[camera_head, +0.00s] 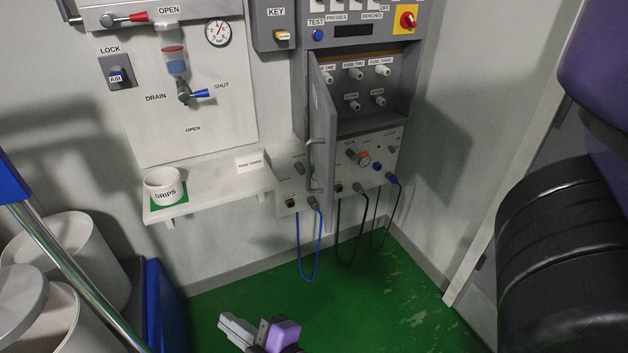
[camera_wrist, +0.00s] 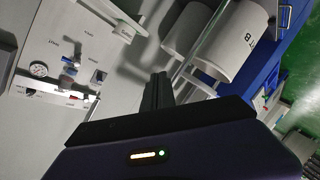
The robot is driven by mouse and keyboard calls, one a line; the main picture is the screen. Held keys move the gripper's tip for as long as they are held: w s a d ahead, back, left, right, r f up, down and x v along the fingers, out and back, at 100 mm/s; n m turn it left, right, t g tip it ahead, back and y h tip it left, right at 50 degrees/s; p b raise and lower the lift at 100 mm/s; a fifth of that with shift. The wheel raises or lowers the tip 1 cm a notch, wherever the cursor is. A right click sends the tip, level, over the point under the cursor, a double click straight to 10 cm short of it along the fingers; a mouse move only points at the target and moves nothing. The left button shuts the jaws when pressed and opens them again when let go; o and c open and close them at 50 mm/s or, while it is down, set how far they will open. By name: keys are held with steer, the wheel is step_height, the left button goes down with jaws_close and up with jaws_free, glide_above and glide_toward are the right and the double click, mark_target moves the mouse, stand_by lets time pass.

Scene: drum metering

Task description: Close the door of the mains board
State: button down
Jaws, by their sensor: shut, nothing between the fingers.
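The mains board (camera_head: 409,122) is a grey cabinet on the back wall in the head view. Its door (camera_head: 324,121) stands open, hinged at the left and swung out toward me, seen nearly edge-on. A grey bar handle (camera_head: 311,168) is on the door near its lower end. Several labelled fuse holders show inside the open recess. My gripper (camera_wrist: 158,80) shows in the wrist view with its dark fingers together and nothing held. In the head view, part of my arm's end shows low in the picture, well below and apart from the door.
A white shelf (camera_head: 219,197) with a drips cup (camera_head: 163,186) and a fuse card (camera_head: 249,163) is left of the door. Cables (camera_head: 319,265) hang below the board. White drums (camera_head: 78,258) stand at left. Green floor (camera_head: 375,310) lies clear below the board.

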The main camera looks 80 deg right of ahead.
steer(key=w+d+r+g+h, duration=0.1)
steer(key=d+r+g+h, duration=0.1)
steer(key=d+r+h, duration=0.3)
steer(key=w+d+r+g+h, duration=0.1)
steer(key=d+r+g+h, duration=0.15)
steer(key=d, duration=0.45)
steer(key=s+d+r+m+g+h+p, duration=0.1)
steer(key=s+d+r+m+g+h, duration=0.35)
steer(key=s+g, duration=0.25)
steer(key=s+d+p, duration=0.2)
steer(key=d+p, duration=0.1)
steer(key=d, duration=0.8)
steer(key=shift+s+d+r+n, duration=0.3)
steer(key=shift+s+n, duration=0.05)
steer(key=shift+s, duration=0.05)
